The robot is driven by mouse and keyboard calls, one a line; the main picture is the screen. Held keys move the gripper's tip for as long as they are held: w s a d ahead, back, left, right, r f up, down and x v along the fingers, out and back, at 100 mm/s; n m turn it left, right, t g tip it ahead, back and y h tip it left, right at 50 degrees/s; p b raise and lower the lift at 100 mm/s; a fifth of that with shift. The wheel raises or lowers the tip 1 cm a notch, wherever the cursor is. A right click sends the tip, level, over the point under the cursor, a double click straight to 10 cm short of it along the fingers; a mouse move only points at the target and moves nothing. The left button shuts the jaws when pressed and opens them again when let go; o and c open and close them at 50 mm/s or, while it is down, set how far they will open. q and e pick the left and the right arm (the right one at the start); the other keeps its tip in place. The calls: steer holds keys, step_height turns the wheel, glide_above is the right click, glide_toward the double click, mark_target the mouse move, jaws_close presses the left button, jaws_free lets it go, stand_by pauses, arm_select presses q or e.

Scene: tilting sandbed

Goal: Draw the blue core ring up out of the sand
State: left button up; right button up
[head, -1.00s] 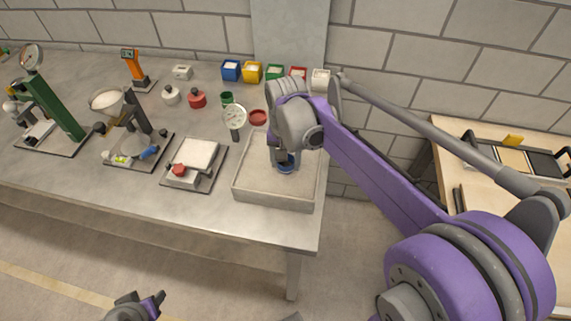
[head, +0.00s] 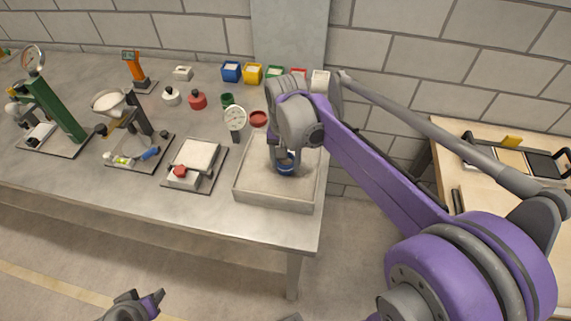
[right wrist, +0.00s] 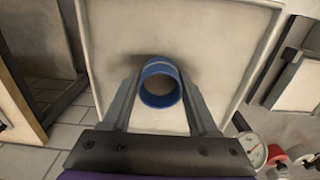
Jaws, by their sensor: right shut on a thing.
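The blue core ring (head: 286,169) is in the sandbed (head: 272,201), a square pale tray at the table's right end. My right gripper (head: 285,164) points down over the sand and is shut on the ring, with a finger on either side. In the right wrist view the ring (right wrist: 160,84) sits between the two fingers, and sand shows through its open middle. Whether its lower edge is clear of the sand cannot be told. My left gripper (head: 145,304) is at the bottom left, off the table; its jaw opening is unclear.
Left of the sandbed are a dial gauge (head: 235,118), a plate with a pale square block (head: 194,155) and a balance stand (head: 131,128). Several coloured bins (head: 231,71) line the back. A wooden table (head: 535,180) stands to the right.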

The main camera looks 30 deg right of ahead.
steer(key=shift+r+p, duration=1.5)
steer(key=shift+r, duration=1.4)
arm_select(q)
steer(key=r, duration=0.1)
steer(key=w+r, duration=0.1)
steer(key=r, duration=0.2)
steer(key=shift+w+r, duration=0.2)
steer(key=shift+w, duration=0.15)
